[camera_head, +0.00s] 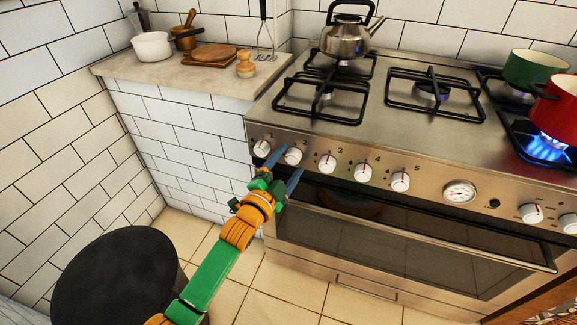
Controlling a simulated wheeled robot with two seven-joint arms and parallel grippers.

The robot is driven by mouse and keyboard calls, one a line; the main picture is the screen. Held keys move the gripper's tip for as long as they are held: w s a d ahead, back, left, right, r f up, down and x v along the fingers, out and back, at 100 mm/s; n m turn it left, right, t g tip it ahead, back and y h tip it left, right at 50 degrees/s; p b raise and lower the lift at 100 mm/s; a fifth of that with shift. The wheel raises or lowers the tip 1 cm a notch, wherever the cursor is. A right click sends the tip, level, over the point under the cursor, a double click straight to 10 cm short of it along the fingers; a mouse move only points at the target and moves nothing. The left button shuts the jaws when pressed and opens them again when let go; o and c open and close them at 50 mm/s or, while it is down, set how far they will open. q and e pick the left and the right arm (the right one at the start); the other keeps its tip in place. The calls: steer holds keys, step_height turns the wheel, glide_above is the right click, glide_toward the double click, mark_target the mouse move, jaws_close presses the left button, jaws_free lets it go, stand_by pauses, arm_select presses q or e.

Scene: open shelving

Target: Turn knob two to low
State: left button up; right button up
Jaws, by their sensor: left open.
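Knob two (293,156) is a round white knob on the stove's steel front panel (440,184), under the printed 2. My left gripper (291,160) has blue fingers and a green and orange arm. It is open, with its two fingertips apart and close to knob two, one at its upper left and one below it. I cannot tell whether a finger touches the knob. The knob's exact setting is too small to read. My right gripper is not in view.
Knob one (261,149) is just left of the left gripper, and knob three (327,163) is to the right. The oven handle (440,250) runs below. A red pot (556,112) stands over a lit blue flame. A kettle (345,37) stands at the back.

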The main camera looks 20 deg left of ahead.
arm_select(q)
jaws_close()
steer(key=shift+n, duration=0.3)
steer(key=n+p, duration=0.1)
steer(key=n, duration=0.1)
steer(key=shift+n, duration=0.4)
steer(key=n+p, duration=0.1)
steer(key=n, duration=0.3)
steer(key=shift+f+n+t, duration=0.1)
steer(key=shift+n+t, duration=0.3)
steer(key=n+y, duration=0.1)
steer(key=n, duration=0.3)
steer(key=shift+n, duration=0.4)
steer(key=shift+f+n+t+y+p, duration=0.1)
steer(key=shift+n+t+y+p, duration=0.25)
steer(key=shift+n, duration=1.55)
steer(key=shift+d, duration=0.1)
